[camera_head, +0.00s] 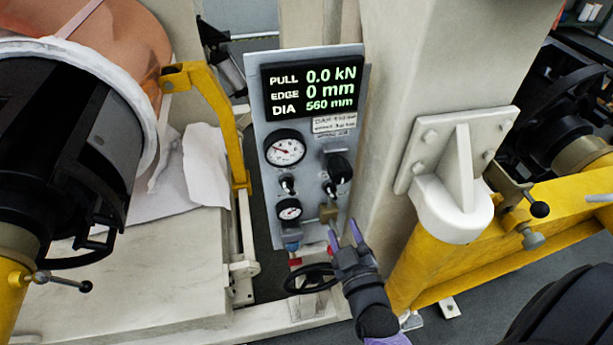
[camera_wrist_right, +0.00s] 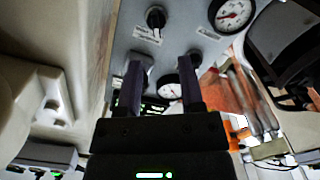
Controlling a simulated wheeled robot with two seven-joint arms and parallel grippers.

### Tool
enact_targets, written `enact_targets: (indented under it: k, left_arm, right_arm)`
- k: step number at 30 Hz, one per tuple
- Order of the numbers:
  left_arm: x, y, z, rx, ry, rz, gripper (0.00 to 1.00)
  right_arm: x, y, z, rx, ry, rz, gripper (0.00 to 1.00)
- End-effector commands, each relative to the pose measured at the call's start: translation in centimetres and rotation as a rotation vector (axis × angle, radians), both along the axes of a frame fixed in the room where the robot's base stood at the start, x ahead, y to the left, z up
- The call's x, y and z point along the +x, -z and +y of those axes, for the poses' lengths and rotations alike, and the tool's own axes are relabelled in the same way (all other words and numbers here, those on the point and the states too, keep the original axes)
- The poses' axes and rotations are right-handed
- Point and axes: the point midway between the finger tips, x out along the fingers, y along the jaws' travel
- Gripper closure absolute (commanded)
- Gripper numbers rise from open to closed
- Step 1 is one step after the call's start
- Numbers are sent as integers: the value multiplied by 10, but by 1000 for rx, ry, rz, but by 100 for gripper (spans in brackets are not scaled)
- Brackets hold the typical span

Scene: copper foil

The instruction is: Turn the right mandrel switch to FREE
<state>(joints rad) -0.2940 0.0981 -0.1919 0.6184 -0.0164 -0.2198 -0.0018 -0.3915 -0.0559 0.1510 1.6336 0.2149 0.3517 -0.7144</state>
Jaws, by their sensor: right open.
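The grey control panel (camera_head: 307,150) stands at the middle of the head view. On its right side are a large black knob (camera_head: 340,168) and a smaller switch (camera_head: 330,190) below it; a small toggle (camera_head: 287,186) sits on the left. Their labels are too small to read, so I cannot tell which one is the mandrel switch or its setting. My left gripper is out of view.
Two gauges, the upper (camera_head: 285,148) and lower (camera_head: 289,210), and a lit display (camera_head: 313,87) share the panel. A brass block (camera_head: 328,212) sits low on it. A black handwheel (camera_head: 308,278) is beside my right gripper. A pale column (camera_head: 395,100) stands close on the right.

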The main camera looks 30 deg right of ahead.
Motion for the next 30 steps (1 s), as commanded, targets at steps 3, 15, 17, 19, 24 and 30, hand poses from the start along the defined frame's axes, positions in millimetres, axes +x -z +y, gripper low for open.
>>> enact_targets:
  k: [3,15,17,19,24,30]
  left_arm:
    - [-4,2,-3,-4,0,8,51]
    - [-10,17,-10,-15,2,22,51]
    - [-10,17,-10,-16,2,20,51]
    - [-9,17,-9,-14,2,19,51]
    - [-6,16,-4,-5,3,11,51]
    - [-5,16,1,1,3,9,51]
  right_arm:
    - [14,-3,-4,-7,4,-13,51]
    - [90,-1,-22,-4,3,-9,51]
    - [94,-1,-23,-3,2,-8,51]
    - [96,-2,-24,-3,3,-7,51]
    - [96,-2,-24,-3,2,-6,51]
    - [96,-2,-23,-3,2,-6,81]
